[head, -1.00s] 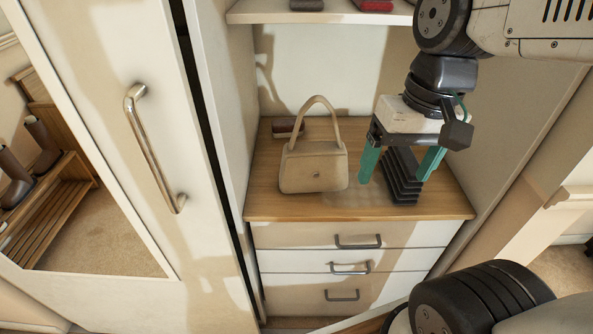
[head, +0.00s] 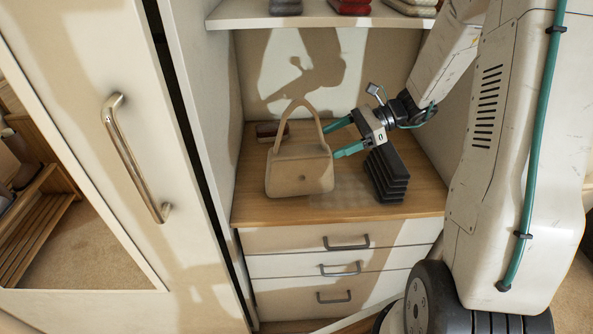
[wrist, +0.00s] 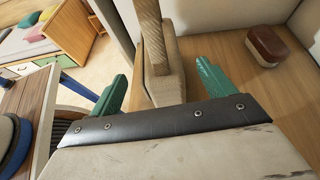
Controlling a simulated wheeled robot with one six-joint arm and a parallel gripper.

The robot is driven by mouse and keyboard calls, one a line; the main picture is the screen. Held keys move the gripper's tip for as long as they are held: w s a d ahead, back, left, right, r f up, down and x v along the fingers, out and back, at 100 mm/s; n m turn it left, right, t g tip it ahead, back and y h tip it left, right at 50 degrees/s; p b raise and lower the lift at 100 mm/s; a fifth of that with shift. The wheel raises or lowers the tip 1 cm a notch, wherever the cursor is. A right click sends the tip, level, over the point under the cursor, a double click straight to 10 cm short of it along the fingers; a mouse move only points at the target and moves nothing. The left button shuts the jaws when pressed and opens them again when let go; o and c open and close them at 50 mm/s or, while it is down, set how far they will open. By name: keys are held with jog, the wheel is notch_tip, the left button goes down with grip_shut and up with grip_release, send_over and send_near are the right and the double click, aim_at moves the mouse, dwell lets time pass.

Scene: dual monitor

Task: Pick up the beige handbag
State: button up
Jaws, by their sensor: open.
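The beige handbag (head: 299,171) stands upright on the wooden top of the drawer unit, its handle arched up. In the wrist view the handbag (wrist: 163,82) is seen end-on, with its handle rising between my fingers in the picture. My gripper (head: 337,139) is open, with teal fingers pointing left toward the bag's right side near the base of the handle. In the wrist view my gripper (wrist: 162,80) has one finger on each side of the bag. I cannot tell whether the fingers touch it.
A dark stacked object (head: 386,174) stands right of the bag, below my gripper. A small brown item (head: 270,130) lies behind the bag. A shelf (head: 300,18) with several items hangs above. A cabinet door with a metal handle (head: 136,157) is at left. The wooden top (head: 340,208) is clear in front.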

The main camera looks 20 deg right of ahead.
aim_at(307, 149)
jog(key=x, duration=0.8)
jog(key=shift+a+r, duration=0.1)
jog(key=shift+r, duration=0.1)
jog(key=c, duration=1.6)
jog(key=shift+r, duration=0.15)
